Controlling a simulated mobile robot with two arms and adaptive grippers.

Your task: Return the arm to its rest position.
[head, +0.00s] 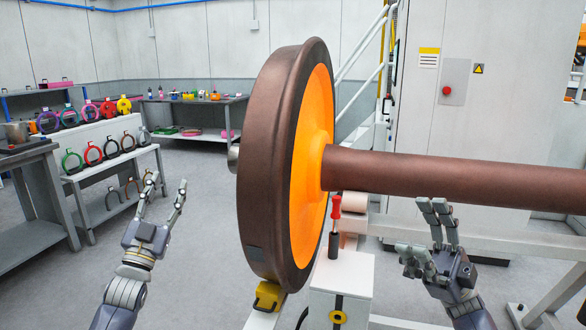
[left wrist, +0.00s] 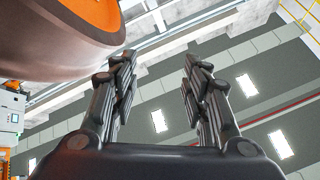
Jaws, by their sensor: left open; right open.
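My left gripper (head: 166,197) is open and empty in the head view, pointing up to the left of the large brown and orange wheel (head: 268,170). In the left wrist view my left gripper (left wrist: 158,80) shows two spread fingers with nothing between them, and the wheel (left wrist: 60,50) is at the upper left. My right gripper (head: 438,222) is open, just below the brown axle (head: 450,181) on the right side of the wheel. I see nothing held in it; I cannot tell whether it touches the axle.
A red-handled tool (head: 335,215) stands upright on a white block (head: 342,290) beside the wheel. A yellow chock (head: 268,297) sits at the wheel's foot. White rails (head: 510,243) run behind my right gripper. A rack with colored rings (head: 110,170) stands at left. Floor between rack and wheel is clear.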

